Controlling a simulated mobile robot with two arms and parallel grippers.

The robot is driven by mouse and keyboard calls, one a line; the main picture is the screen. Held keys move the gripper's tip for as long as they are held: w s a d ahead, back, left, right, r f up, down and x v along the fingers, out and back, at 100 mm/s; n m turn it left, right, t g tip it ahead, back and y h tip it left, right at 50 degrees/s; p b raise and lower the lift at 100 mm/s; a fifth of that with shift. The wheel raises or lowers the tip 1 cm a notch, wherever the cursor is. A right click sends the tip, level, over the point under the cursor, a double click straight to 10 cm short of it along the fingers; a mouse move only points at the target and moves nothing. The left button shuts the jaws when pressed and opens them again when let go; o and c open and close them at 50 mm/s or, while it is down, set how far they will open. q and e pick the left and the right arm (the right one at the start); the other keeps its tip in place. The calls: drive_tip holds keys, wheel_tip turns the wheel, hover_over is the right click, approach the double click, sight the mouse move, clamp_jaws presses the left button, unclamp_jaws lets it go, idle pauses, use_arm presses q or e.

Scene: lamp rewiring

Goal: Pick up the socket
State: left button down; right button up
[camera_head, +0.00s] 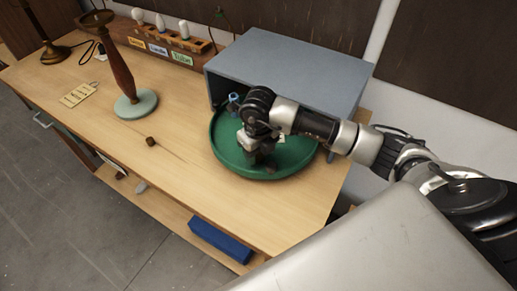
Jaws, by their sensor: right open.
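My right gripper (262,160) points down over the round green tray (225,158) and is open. Its fingers are low, near the tray floor, and small dark parts there are mostly covered by the gripper. A small piece with a blue top (233,98) stands in the tray behind the gripper. A small dark brown cylinder (151,141) sits on the bench left of the tray, well apart from the gripper. I cannot tell for sure which of these small parts is the socket. My left gripper is not in view.
A grey box (290,65) open at the front stands behind the tray and partly over it. A wooden lamp stem on a pale green base (135,104) stands at left. A labelled bulb rack (165,40) is at the back. The front-middle bench (185,185) is clear.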

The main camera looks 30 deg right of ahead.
drive_tip(key=shift+f, duration=0.55)
drive_tip(key=c, duration=0.7)
drive_tip(key=shift+r, duration=0.1)
